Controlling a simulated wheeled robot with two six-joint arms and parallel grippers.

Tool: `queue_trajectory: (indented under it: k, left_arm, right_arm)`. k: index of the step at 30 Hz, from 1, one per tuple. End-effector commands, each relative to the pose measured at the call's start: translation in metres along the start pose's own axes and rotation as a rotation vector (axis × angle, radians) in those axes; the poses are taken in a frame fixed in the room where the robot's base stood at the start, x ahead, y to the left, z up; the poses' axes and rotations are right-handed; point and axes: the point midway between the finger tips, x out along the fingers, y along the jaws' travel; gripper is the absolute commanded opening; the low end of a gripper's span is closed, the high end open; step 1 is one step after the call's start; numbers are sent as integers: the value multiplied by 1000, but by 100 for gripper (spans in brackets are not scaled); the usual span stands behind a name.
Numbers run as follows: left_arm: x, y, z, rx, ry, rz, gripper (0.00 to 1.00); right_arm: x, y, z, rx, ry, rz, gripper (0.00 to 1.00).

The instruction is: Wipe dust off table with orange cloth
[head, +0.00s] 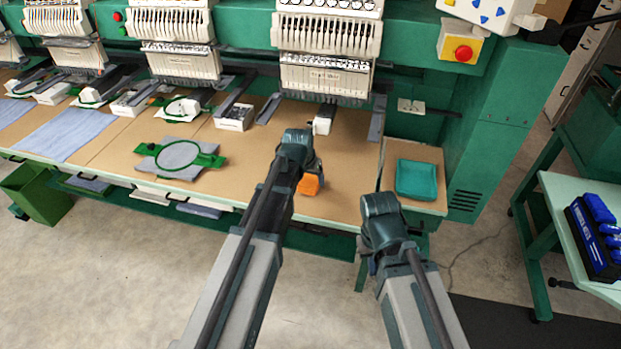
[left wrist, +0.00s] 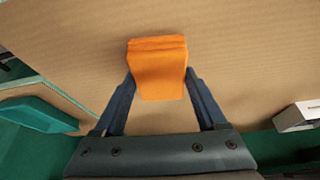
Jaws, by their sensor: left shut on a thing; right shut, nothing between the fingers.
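The orange cloth (head: 309,185) is a small folded pad over the brown table (head: 342,200); it also shows in the left wrist view (left wrist: 158,70). My left gripper (head: 308,176) is shut on the cloth, with a finger on each side of it. I cannot tell whether the cloth touches the table. My right gripper (head: 372,262) is shut and empty, in front of the table's front edge near its right end. Its fingertips are mostly hidden by the wrist. I cannot make out dust on the table.
A green hoop with grey fabric (head: 180,156) lies to the left. Embroidery machine heads (head: 326,75) overhang the back. A side table with a blue-filled box (head: 598,235) stands at right.

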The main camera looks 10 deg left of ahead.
Motion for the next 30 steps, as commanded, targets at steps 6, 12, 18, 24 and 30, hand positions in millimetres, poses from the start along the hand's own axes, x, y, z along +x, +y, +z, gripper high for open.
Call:
queue_trajectory:
  k: [6,12,18,24,30]
  left_arm:
    - [-25,0,-10,0,0,0,29]
    - [-41,0,-17,0,0,0,29]
    - [-41,0,-17,0,0,0,29]
    - [-42,0,-17,0,0,0,29]
    - [-55,0,-23,0,0,0,29]
  right_arm:
    - [-27,3,2,0,0,0,0]
    - [-44,4,3,0,0,0,0]
    - [-44,4,3,0,0,0,0]
    - [-45,4,3,0,0,0,0]
    - [-59,6,4,0,0,0,0]
